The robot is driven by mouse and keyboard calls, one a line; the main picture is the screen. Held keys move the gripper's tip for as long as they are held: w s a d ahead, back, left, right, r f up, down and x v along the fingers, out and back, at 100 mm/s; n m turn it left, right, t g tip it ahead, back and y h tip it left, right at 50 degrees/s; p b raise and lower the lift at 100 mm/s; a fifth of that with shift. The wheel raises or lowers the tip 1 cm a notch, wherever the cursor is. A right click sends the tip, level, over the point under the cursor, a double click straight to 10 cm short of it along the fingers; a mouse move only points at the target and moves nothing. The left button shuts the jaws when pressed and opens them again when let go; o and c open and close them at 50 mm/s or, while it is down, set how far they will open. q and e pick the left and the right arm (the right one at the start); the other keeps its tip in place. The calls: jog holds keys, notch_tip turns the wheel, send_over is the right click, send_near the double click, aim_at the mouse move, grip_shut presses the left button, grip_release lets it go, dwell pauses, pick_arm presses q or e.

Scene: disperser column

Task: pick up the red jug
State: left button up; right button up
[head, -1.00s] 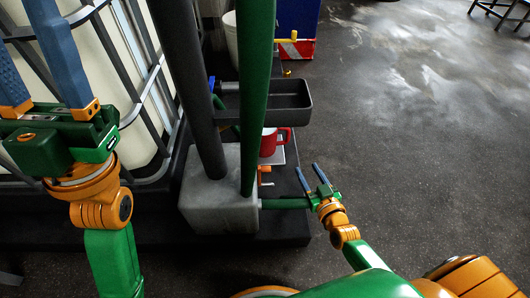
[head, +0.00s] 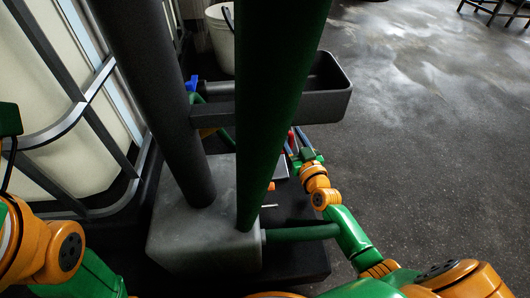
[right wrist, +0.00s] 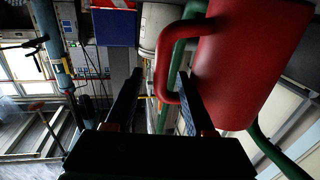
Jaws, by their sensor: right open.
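The red jug shows large in the right wrist view (right wrist: 250,65), with its handle toward the left. In the head view only a sliver of the red jug (head: 291,140) shows; the green column hides the rest. My right gripper (head: 296,142) is open at the jug. In the right wrist view its two fingers (right wrist: 155,85) are apart, with the handle between them in the picture. I cannot tell whether they touch it. My left gripper is outside the head view; only part of the left arm shows.
A dark grey tray (head: 300,105) juts out just beyond the jug. The green column (head: 270,130) and a grey column (head: 160,100) rise from a grey block (head: 205,240). A white bucket (head: 222,40) stands behind. The floor on the right is clear.

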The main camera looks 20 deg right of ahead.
grip_shut()
dwell(1.4)
